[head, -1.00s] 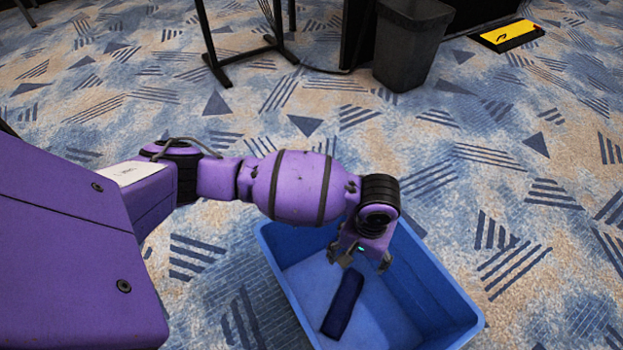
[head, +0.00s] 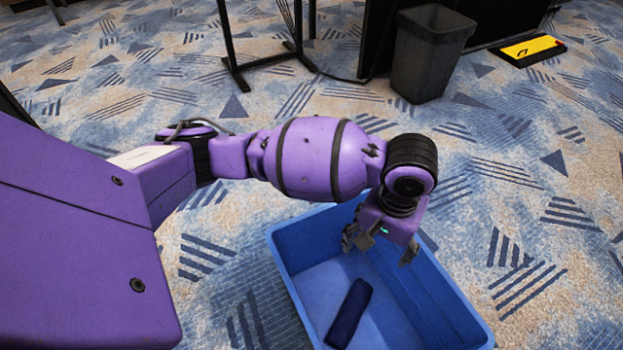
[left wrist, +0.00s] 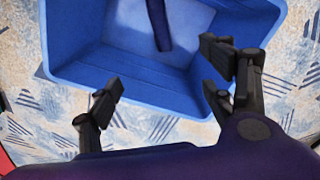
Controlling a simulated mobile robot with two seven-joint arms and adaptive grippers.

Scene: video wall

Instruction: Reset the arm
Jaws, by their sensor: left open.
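My left arm comes in from the left in the head view. Its gripper (head: 380,246) hangs over the back part of a blue bin on the carpet. In the left wrist view the gripper (left wrist: 165,85) has its fingers spread wide apart with nothing between them. A dark blue oblong object (head: 348,313) lies on the bin floor, below and apart from the fingers. It also shows in the left wrist view (left wrist: 158,25). My right gripper is in neither view.
The blue bin (head: 448,290) stands on patterned carpet; its wall also shows in the left wrist view (left wrist: 130,75). A dark waste basket (head: 428,55) and a yellow-topped case (head: 530,48) stand farther back. A black stand (head: 270,62) is behind the arm. Carpet to the right is clear.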

